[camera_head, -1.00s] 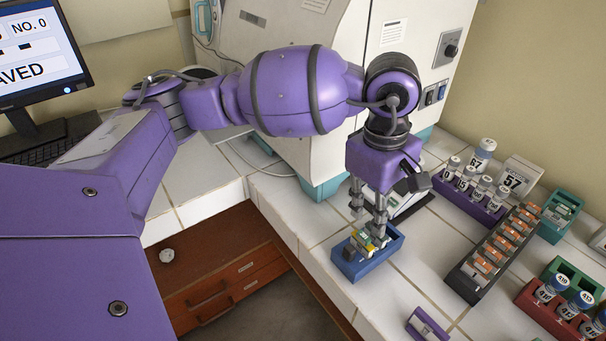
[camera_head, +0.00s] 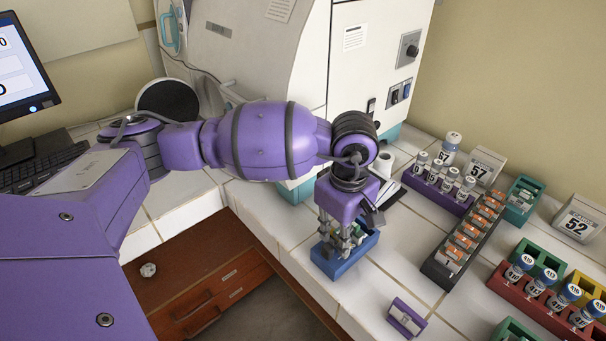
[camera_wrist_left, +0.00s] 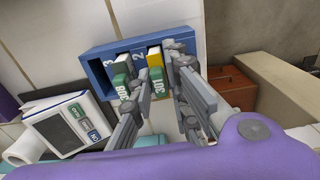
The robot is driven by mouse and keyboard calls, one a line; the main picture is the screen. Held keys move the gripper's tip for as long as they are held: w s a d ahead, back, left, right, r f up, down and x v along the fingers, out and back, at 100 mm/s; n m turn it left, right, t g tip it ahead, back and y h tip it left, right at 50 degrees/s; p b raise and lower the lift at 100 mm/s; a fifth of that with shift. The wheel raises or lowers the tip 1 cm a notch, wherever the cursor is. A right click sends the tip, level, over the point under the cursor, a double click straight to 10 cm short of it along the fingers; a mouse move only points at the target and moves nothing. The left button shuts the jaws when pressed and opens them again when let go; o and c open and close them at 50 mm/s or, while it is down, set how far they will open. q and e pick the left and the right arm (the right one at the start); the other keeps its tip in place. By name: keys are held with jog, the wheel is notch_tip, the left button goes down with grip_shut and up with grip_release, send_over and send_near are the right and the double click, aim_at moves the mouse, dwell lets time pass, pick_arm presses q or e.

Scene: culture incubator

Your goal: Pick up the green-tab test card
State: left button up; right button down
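A small blue rack (camera_head: 345,262) stands on the tiled bench and holds upright test cards. In the left wrist view the rack (camera_wrist_left: 97,68) shows two green-faced cards: one with a white top (camera_wrist_left: 121,86) and one with a yellow top (camera_wrist_left: 156,77). Which one counts as green-tab I cannot tell for sure. My left gripper (camera_head: 338,246) points down into the rack. In the left wrist view its fingers (camera_wrist_left: 163,88) are apart, one to each side of the yellow-topped card; contact is unclear. The fingers partly hide the rack's right part. My right gripper is out of view.
A purple holder (camera_head: 407,318) lies near the front edge. A black rack (camera_head: 440,273) of orange-topped items, a purple vial rack (camera_head: 437,193) and a red vial rack (camera_head: 510,287) stand to the right. The incubator (camera_head: 375,60) is behind.

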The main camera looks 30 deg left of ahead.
pick_arm(q)
jog(key=shift+r, duration=0.1)
grip_shut()
jog(key=shift+w, duration=0.1)
